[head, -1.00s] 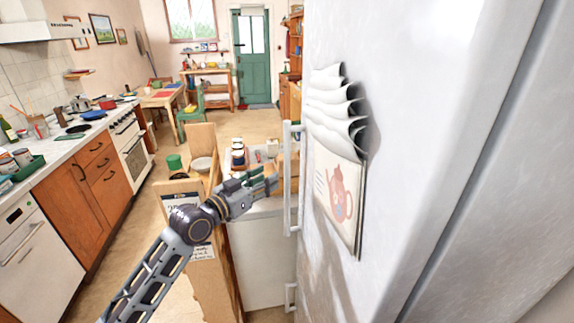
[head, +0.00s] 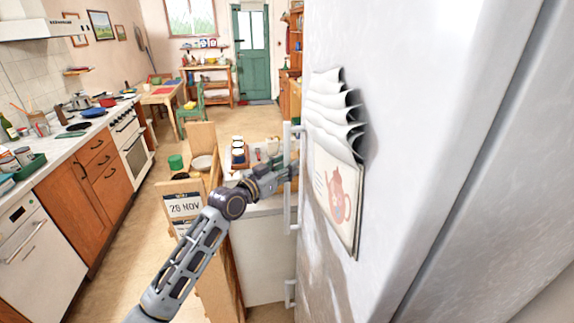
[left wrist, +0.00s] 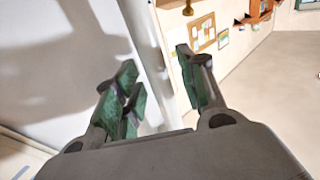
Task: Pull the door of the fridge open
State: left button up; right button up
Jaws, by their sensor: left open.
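The fridge (head: 425,110) is the big pale body filling the right of the head view. Its door (head: 318,245) looks shut. A long white upright handle (head: 288,213) runs along the door's left edge, with a second handle (head: 290,293) below. My left gripper (head: 287,172) is at the upper handle's middle, partly overlapping it. In the left wrist view its green-padded fingers (left wrist: 160,85) are open, with a pale upright bar (left wrist: 147,45), apparently the handle, showing between them. I cannot tell whether they touch it. My right gripper is not in view.
Papers and a teapot picture (head: 338,190) hang on the fridge. A white counter (head: 258,265) stands behind the handle, with jars (head: 238,150) on top. A wooden board with a calendar (head: 184,208) stands left of it. Open floor (head: 135,215) lies towards the stove.

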pick_arm(q)
jog(key=shift+w+d, duration=0.25)
jog(key=shift+c, duration=0.3)
grip_shut()
